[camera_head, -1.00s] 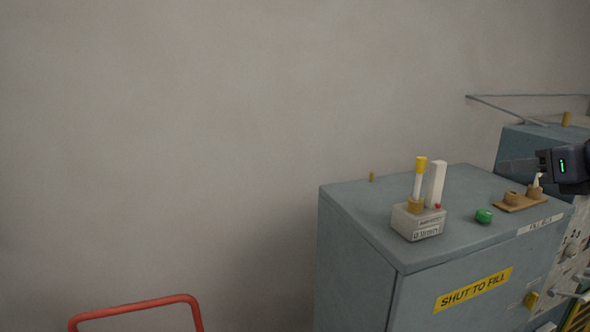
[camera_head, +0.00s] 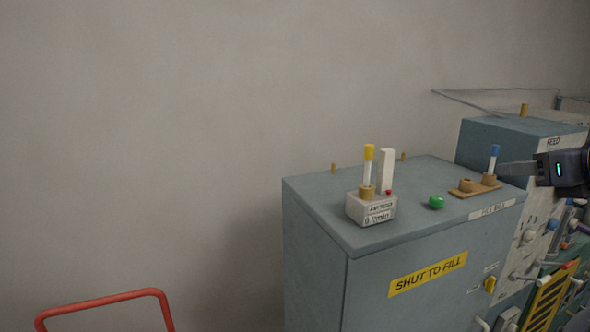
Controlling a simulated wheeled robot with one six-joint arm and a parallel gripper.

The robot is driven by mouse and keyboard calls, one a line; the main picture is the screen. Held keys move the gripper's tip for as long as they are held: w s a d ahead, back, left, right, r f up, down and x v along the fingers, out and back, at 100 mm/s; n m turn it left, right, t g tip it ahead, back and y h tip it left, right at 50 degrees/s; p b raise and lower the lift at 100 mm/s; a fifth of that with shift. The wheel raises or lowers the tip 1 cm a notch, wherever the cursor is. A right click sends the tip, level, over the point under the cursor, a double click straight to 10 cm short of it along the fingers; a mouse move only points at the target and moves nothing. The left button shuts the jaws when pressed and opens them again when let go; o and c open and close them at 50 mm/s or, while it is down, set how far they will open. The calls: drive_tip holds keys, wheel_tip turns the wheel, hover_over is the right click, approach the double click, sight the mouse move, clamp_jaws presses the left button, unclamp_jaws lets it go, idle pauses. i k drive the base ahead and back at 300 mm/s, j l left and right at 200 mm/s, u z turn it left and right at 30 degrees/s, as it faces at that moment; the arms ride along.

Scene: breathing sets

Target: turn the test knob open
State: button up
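No knob in view carries a label I can read as "test". A pale block (camera_head: 371,208) with a partly legible label stands on top of the blue-grey cabinet (camera_head: 320,215). It bears an upright yellow-capped tube (camera_head: 368,165), a white upright piece (camera_head: 386,170) and a small red knob (camera_head: 388,193). A yellow knob (camera_head: 490,284) sits on the cabinet's front. My gripper (camera_head: 503,169) points left from the right edge, close to a blue-capped tube (camera_head: 494,159) in a brown holder (camera_head: 475,188). The fingers show edge-on, so their opening is hidden.
A green knob (camera_head: 437,202) lies on the cabinet top. A yellow "SHUT TO FILL" label (camera_head: 428,274) marks its front. A second cabinet (camera_head: 500,138) stands behind on the right, and panels with several levers crowd the lower right. A red rail (camera_head: 103,300) is at lower left.

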sight(437, 202)
drive_tip(key=i+l+u, duration=0.1)
drive_tip(key=l, duration=0.2)
drive_tip(key=i+l+u, duration=0.25)
drive_tip(key=l, duration=0.35)
drive_tip(key=i+l+u, duration=0.1)
drive_tip(key=i+l, duration=0.15)
